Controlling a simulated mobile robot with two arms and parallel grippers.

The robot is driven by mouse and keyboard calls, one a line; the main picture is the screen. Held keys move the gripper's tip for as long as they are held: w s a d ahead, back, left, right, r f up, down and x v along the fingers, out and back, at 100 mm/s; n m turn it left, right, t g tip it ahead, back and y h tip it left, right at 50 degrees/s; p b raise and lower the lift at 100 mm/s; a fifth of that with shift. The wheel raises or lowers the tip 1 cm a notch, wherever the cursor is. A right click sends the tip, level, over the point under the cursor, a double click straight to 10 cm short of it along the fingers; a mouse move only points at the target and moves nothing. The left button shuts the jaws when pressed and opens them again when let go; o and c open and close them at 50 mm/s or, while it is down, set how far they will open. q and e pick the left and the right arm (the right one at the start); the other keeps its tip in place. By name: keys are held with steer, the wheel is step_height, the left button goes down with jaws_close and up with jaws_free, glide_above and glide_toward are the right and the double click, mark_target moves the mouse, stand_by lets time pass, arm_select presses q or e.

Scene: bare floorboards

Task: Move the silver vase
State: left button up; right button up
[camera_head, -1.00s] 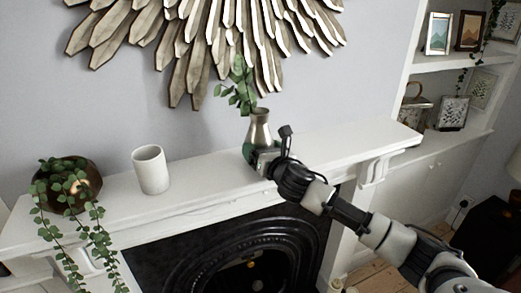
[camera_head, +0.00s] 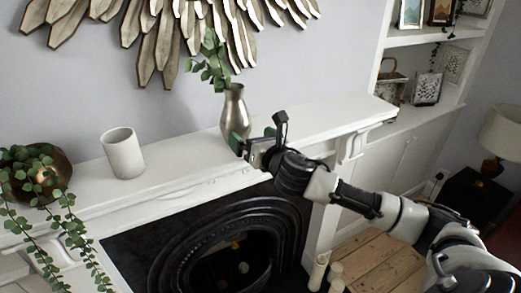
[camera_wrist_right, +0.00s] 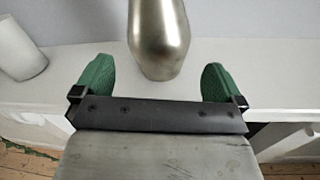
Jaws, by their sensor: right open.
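The silver vase (camera_head: 235,110) stands upright on the white mantel shelf, with green leafy stems (camera_head: 211,62) in its neck. In the right wrist view the vase (camera_wrist_right: 159,38) is just beyond and between the fingertips. My right gripper (camera_head: 254,139) is open at the front edge of the mantel, in front of the vase's lower right side. Its two green fingertips (camera_wrist_right: 156,83) show spread apart, with nothing held between them. I cannot tell whether a finger touches the vase. My left gripper is not in view.
A white cup (camera_head: 123,155) stands on the mantel (camera_head: 185,150) left of the vase. A brown bowl with a trailing plant (camera_head: 50,190) is at the far left. The shelf right of the vase is clear. A gold sunburst decoration (camera_head: 160,40) hangs above.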

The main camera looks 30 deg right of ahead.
steer(key=shift+s+b, duration=0.5)
steer(key=shift+s, duration=1.5)
